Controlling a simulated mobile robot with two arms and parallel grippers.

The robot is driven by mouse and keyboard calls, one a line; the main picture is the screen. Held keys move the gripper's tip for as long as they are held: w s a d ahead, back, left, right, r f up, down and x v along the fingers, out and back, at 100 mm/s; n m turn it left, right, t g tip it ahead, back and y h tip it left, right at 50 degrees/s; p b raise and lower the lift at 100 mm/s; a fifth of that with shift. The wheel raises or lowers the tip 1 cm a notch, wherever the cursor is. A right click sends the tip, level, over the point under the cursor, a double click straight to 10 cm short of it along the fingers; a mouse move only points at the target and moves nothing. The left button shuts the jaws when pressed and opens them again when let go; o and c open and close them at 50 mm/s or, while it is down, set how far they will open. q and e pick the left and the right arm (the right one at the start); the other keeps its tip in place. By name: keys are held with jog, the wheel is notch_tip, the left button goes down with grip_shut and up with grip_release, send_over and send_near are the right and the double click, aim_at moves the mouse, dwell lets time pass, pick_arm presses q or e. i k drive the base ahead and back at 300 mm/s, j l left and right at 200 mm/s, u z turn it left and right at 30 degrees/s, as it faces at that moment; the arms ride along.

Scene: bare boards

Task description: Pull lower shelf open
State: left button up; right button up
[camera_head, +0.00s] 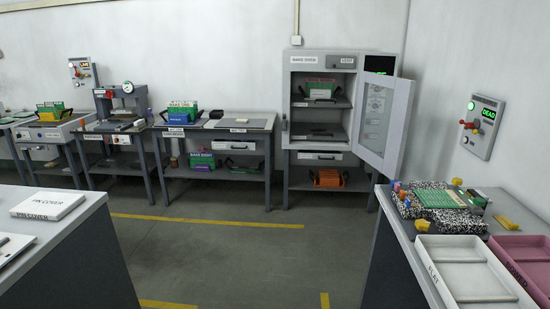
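The grey bake oven (308,60) stands against the back wall, right of centre, on a dark-legged stand. Its light grey door (376,120) is swung open to the right. Inside, the upper shelf (338,103) carries a rack of green boards (320,87). The lower shelf (333,138) sits inside the oven with a dark flat item or handle on it; which one is too small to tell. Neither of my grippers is in view.
A drawer (345,159) and an orange item (327,178) are below the oven. Workbenches line the wall to its left. A near left counter (78,235) and a near right counter with a white tray (455,251) flank clear grey floor (245,260).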

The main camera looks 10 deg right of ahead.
aim_at(300, 131)
jog(key=i+z, duration=0.3)
jog(key=i, duration=2.1)
jog(key=l, duration=0.1)
